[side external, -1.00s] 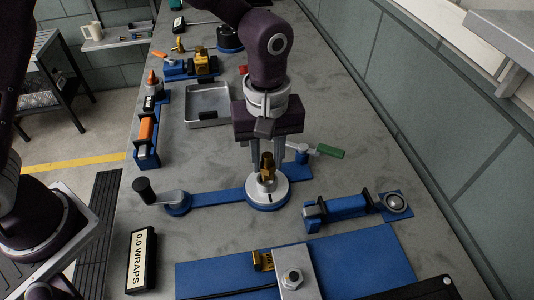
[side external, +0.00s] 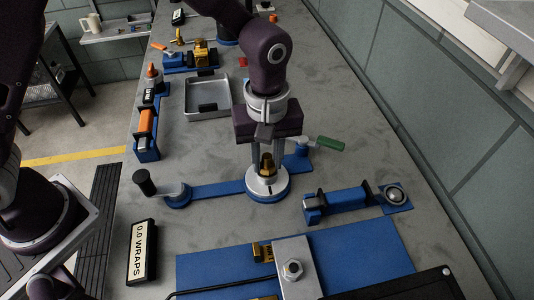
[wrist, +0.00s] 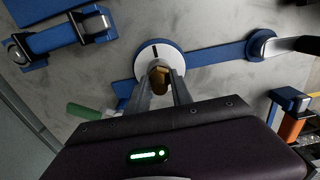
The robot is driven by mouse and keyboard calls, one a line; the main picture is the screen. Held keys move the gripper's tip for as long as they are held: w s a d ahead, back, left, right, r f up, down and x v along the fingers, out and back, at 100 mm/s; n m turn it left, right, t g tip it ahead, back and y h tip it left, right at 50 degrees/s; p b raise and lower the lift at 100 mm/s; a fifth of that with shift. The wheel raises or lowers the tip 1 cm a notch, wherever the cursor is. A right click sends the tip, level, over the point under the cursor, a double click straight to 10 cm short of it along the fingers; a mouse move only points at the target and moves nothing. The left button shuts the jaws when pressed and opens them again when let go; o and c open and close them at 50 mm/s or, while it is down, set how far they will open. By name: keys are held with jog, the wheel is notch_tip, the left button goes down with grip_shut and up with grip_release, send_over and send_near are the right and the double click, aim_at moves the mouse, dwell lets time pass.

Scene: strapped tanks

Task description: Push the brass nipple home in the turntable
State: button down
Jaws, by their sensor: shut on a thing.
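The brass nipple (side external: 266,164) stands upright at the middle of the turntable (side external: 268,186), a round white disc on a blue base. My gripper (side external: 267,165) is above the disc with its fingers down on either side of the nipple, shut on it. In the wrist view the nipple (wrist: 160,79) shows between the two fingers (wrist: 161,88), over the white disc (wrist: 146,60). The nipple's lower end meets the disc's centre, but I cannot tell how deep it sits.
A crank with a black knob (side external: 145,183) stands left of the turntable, and a green-handled lever (side external: 328,143) to its right. A blue clamp fixture (side external: 340,203) is at the right front. A "0.0 WRAPS" display (side external: 141,252) and a blue plate (side external: 215,275) lie in front. A grey tray (side external: 208,112) is behind.

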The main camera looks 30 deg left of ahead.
aim_at(267, 155)
jog(key=c, duration=1.1)
grip_release()
jog(key=shift+o, duration=0.2)
notch_tip(267, 155, up, 7)
jog(key=s+a+r+m+t+h, duration=0.1)
jog(key=s+a+r+m, duration=0.1)
jog(key=s+a+r, duration=0.3)
jog(key=s+a+r+m+t, duration=0.2)
jog(key=a+r, duration=0.5)
jog(key=s+a+m+t+y, duration=0.1)
jog(key=s+a+m, duration=0.4)
jog(key=s, duration=0.7)
jog(key=shift+a+r+t, duration=0.15)
jog(key=shift+a+t, duration=0.65)
